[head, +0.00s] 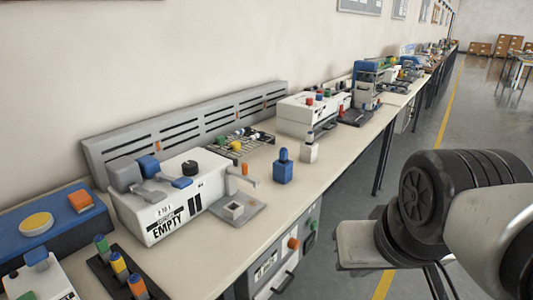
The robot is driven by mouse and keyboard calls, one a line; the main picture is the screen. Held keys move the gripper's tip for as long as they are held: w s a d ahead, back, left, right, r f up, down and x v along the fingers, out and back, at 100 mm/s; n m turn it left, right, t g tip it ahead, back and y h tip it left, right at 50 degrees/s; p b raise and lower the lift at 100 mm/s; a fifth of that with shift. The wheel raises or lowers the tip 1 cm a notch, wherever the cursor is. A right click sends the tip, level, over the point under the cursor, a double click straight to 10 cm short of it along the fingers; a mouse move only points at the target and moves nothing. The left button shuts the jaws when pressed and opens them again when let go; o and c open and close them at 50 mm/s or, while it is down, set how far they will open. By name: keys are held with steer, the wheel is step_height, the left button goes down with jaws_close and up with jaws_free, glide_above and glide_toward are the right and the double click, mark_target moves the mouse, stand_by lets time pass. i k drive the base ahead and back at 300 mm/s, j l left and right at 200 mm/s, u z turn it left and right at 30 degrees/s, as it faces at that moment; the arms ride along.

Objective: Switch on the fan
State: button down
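I cannot pick out a fan for certain. Under the bench, a grey unit (275,262) carries an orange knob (293,244) and, to its right, a darker panel with a green part (311,226). I cannot tell whether this unit belongs to the fan. Part of my arm fills the right side of the head view. My gripper's fingers do not show.
The long bench (272,222) runs from the near left to the far back along the wall. A blue bottle-like object (283,168), a white machine (308,113) and a slotted grey panel (190,122) stand on it. The floor (440,125) to the right, with its yellow line, is open.

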mark_target(314, 225)
steer(key=k+l+u, duration=0.2)
steer(key=k+l, duration=0.15)
steer(key=k+l+u, duration=0.4)
steer(key=k, duration=0.4)
steer(key=k+l+u, duration=0.2)
steer(key=k, duration=0.25)
steer(key=i+l+u, duration=0.1)
steer(key=i, duration=0.4)
steer(key=i+l, duration=0.35)
steer(key=i+l+u, duration=0.15)
steer(key=i, duration=0.4)
steer(key=i+l, duration=0.4)
steer(key=i+u, duration=0.05)
steer(key=i, duration=0.05)
